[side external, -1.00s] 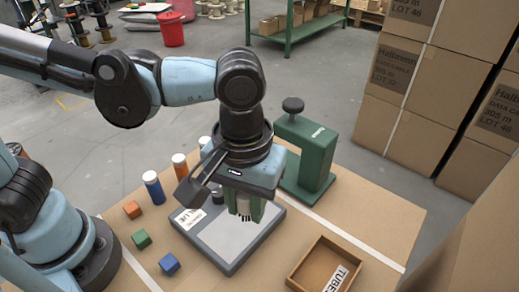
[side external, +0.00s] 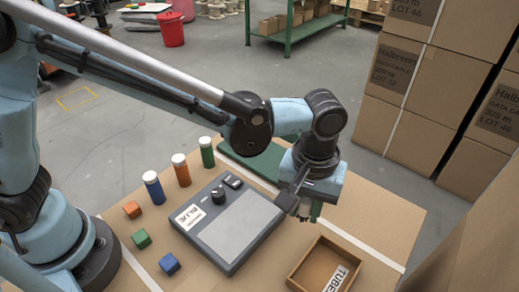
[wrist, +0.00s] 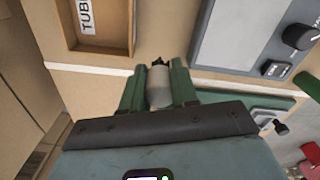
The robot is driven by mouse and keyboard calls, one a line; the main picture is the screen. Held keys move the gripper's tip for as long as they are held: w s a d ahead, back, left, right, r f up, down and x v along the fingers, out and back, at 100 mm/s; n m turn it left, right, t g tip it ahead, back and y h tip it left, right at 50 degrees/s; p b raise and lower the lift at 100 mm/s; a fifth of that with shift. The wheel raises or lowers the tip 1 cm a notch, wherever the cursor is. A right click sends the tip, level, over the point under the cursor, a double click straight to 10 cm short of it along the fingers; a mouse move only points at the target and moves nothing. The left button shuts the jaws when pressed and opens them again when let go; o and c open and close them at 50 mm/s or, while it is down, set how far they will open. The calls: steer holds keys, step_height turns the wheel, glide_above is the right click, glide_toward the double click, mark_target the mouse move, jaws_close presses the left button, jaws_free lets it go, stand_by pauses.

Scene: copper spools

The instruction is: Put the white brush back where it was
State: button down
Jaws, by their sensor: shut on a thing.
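My gripper (side external: 312,212) hangs over the right part of the table, between the grey device and the open tray. In the wrist view, the green fingers of my gripper (wrist: 157,72) are shut on the white brush (wrist: 159,92), a pale cylinder with a dark tip pointing away from the wrist. In the side view the brush is mostly hidden by the fingers and wrist. I cannot tell how high its tip is above the table.
A grey device (side external: 240,228) with a knob lies left of my gripper. A brown tray (side external: 292,279) labelled TUBE stands in front. A green press (side external: 250,160) is partly hidden behind my arm. Several capped bottles and coloured cubes stand at left. Stacked cartons (side external: 415,85) rise at right.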

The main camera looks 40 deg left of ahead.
mark_target(304, 215)
steer(key=shift+w+a+f, duration=0.2)
steer(key=shift+w+f, duration=0.2)
steer(key=shift+w, duration=0.1)
steer(key=shift+w+a+f, duration=0.2)
steer(key=shift+w+f, duration=0.15)
steer(key=shift+w, duration=0.15)
steer(key=shift+f, duration=1.85)
steer(key=shift+f, duration=0.1)
steer(key=c, duration=1.1)
jaws_free()
steer(key=shift+c, duration=0.2)
